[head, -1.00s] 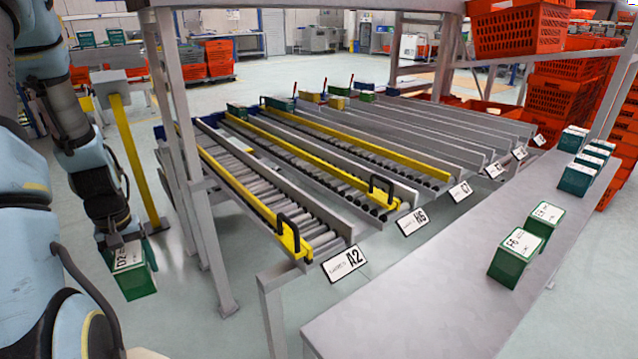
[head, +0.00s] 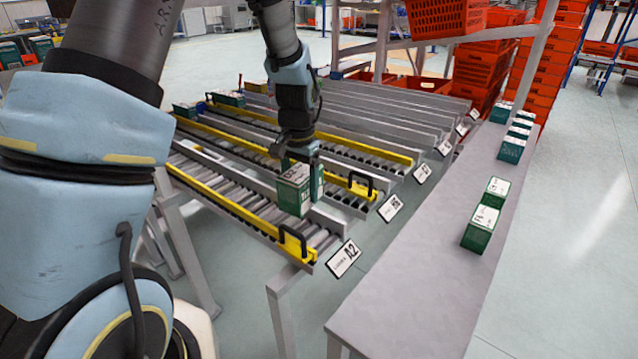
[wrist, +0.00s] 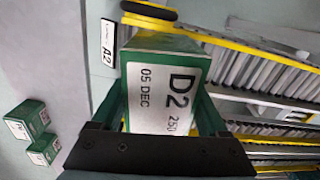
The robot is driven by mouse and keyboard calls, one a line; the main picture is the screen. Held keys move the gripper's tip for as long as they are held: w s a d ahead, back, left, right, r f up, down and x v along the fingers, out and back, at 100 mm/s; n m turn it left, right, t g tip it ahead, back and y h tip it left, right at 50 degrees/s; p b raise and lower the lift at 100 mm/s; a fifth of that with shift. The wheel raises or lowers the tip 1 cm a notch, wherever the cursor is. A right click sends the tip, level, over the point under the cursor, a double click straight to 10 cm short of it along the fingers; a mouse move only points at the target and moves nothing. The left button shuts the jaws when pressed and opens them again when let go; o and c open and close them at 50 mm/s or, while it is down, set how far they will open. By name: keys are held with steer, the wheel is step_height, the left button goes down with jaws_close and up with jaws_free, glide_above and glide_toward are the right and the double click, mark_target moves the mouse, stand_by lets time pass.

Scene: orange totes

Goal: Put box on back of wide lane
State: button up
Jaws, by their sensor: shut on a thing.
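My gripper (head: 298,153) is shut on a green box with a white label (head: 293,194). In the wrist view the held box (wrist: 165,92) reads D2, 05 DEC, and sits between the two fingers. In the head view the box hangs over the front part of the roller lanes, near the A2 lane (head: 236,208). The A2 lane has a yellow rail and a black handle (head: 296,245) at its front. I cannot tell the exact gap between the box and the rollers.
A grey bench (head: 440,240) with several green boxes (head: 480,228) runs along the right. The A2 sign (head: 344,258) hangs at the lane's front end. Other lanes extend behind, with small boxes (head: 228,98) at their far ends. Orange totes (head: 520,75) stand at the back right.

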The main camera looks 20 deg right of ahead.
steer(key=shift+m, duration=0.7)
steer(key=shift+s+d+f+b, duration=0.5)
steer(key=shift+f+b, duration=0.45)
steer(key=shift+f, duration=0.6)
steer(key=shift+s+d+f+b, duration=0.25)
steer(key=shift+d+f+b, duration=0.55)
steer(key=shift+f, duration=0.75)
steer(key=shift+s+d+f+b, duration=0.45)
steer(key=shift+f+b, duration=0.6)
steer(key=shift+f, duration=0.5)
steer(key=o, duration=1.4)
step_height(320, 180, up, 11)
steer(key=b, duration=0.2)
steer(key=shift+f, duration=0.1)
